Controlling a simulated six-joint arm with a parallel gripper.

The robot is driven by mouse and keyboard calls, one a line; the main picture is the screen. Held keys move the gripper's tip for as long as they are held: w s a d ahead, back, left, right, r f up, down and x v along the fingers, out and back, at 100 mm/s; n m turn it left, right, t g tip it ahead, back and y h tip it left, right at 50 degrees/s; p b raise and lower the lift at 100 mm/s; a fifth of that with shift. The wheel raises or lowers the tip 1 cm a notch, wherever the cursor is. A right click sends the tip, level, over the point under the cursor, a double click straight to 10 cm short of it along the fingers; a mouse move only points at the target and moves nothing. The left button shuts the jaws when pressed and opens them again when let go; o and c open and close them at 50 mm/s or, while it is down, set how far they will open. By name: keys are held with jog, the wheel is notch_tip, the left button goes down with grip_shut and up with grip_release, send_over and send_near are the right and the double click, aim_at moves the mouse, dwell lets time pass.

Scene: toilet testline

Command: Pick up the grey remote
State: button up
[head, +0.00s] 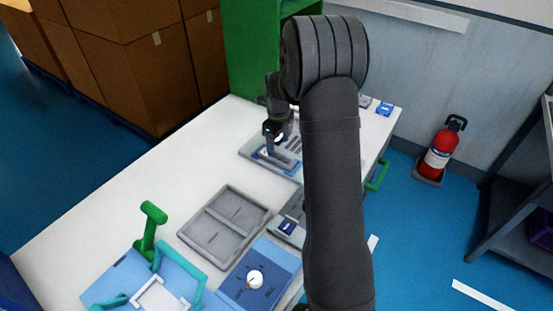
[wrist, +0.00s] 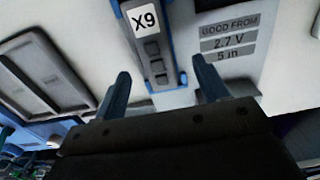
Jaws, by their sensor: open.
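The grey remote (wrist: 155,58) shows in the wrist view as a long grey body with blue edges, a white "X9" label and several dark square buttons. My gripper (wrist: 161,70) is open, with one blue-grey fingertip on each side of the remote's lower end. I cannot tell whether either finger touches it.
A plate reading "GOOD FROM 2.7 V 5 in" (wrist: 228,42) lies right of the remote. An empty two-part grey tray (head: 222,225), a blue panel with a white knob (head: 255,279) and a green upright handle (head: 151,228) stand nearer. The table's left side (head: 120,205) is clear.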

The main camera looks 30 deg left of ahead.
aim_at(276, 157)
jog(key=f, duration=0.5)
jog(key=shift+s+a+f, duration=0.1)
jog(key=shift+s, duration=0.3)
jog(key=c, duration=1.2)
